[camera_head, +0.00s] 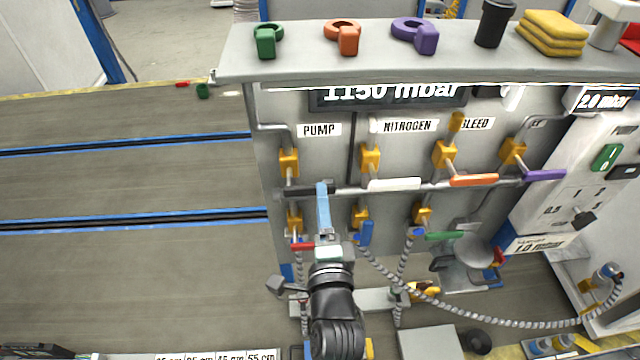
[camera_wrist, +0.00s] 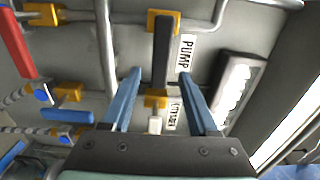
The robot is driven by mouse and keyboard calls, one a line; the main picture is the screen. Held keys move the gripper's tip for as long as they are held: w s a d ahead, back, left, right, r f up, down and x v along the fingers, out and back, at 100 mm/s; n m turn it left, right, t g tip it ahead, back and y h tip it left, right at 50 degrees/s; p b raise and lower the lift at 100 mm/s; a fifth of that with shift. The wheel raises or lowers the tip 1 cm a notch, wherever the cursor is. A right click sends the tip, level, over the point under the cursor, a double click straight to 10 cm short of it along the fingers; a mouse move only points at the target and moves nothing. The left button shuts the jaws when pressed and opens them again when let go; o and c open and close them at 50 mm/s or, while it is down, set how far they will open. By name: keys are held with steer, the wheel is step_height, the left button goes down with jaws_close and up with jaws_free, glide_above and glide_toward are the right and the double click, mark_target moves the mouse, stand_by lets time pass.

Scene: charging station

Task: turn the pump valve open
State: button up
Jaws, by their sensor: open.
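The pump valve (camera_head: 289,163) is a yellow body under the PUMP label (camera_head: 319,130) on the grey panel. Its black handle (camera_head: 305,190) points right, roughly level, in the head view. My gripper (camera_head: 322,186) is in front of the handle's right end and hides part of it. In the wrist view the black handle (camera_wrist: 162,55) lies between the two blue fingers of my open gripper (camera_wrist: 159,73), apart from both in the picture. I cannot tell how deep the fingertips reach around it.
The nitrogen valve (camera_head: 370,158) with its white handle (camera_head: 394,184) is close on the right. Orange (camera_head: 474,180) and purple (camera_head: 545,175) handles are further right. A red handle (camera_head: 302,246) and a blue handle (camera_head: 367,232) are below. The floor left of the panel is mostly clear.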

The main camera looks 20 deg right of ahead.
steer(key=shift+b+x, duration=0.3)
steer(key=shift+x, duration=1.8)
jaws_close()
